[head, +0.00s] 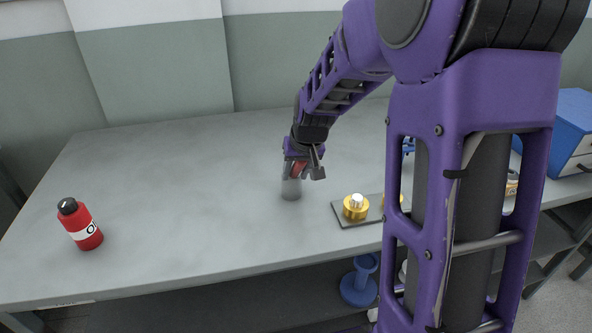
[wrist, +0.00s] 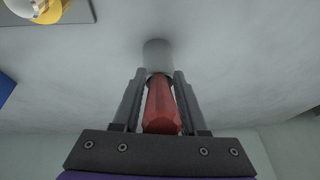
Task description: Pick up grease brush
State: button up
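The grease brush shows in the wrist view as a faceted red handle (wrist: 163,106) between the two dark fingers of my gripper (wrist: 160,78). Its handle end points toward the palm. A short grey cylinder (wrist: 158,54) lies beyond the fingertips, in line with the handle. In the head view my gripper (head: 300,172) points down over the grey cylinder (head: 291,189), with a bit of red handle (head: 299,168) between the fingers. The fingers lie close on both sides of the handle. Whether they press on it is unclear. The bristles are hidden.
A red bottle (head: 81,224) stands at the table's left. A dark plate (head: 346,217) with gold parts (head: 355,207) lies right of my gripper. A blue drawer box (head: 570,135) stands far right, and a blue spool (head: 359,281) sits below the table. The table's middle left is clear.

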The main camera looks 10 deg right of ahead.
grip_shut()
jog(key=shift+r, duration=0.1)
